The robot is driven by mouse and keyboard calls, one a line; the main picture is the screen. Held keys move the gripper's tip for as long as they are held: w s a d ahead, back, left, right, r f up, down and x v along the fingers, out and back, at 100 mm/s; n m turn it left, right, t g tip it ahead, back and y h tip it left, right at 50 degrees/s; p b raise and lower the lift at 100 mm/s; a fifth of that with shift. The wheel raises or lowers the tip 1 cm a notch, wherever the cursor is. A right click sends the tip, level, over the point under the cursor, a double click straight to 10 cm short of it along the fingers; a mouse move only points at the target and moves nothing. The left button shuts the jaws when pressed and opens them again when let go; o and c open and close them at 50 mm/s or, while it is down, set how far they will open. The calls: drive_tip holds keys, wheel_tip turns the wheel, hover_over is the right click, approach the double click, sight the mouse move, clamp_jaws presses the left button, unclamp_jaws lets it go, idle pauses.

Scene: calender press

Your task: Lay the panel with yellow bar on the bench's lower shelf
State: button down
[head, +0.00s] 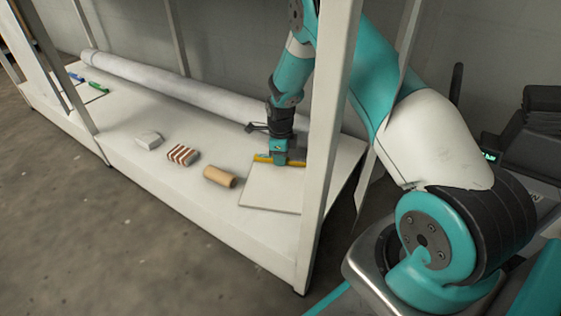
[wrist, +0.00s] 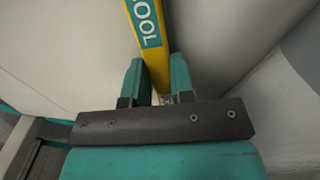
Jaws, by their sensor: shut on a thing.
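The panel (head: 272,193) is a flat, pale square with a yellow bar (head: 262,158) along its far edge. It lies on or just above the right end of the bench's white lower shelf (head: 130,120); I cannot tell whether it touches fully. My gripper (head: 280,160) points down and is shut on the yellow bar. In the wrist view, the bar (wrist: 146,35) carries a teal label with white letters and runs between my gripper's teal fingers (wrist: 158,82). My gripper hides part of the bar.
A tan roll (head: 220,176), a red-and-white striped block (head: 183,155) and a pale block (head: 148,139) stand left of the panel. A long white roll (head: 190,92) lies along the back. A bench post (head: 325,140) rises close to my arm. Blue and green items (head: 98,87) lie far left.

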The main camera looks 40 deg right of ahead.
drive_tip(key=c, duration=1)
unclamp_jaws()
wheel_tip(320, 180, up, 12)
drive_tip(key=p, duration=0.8)
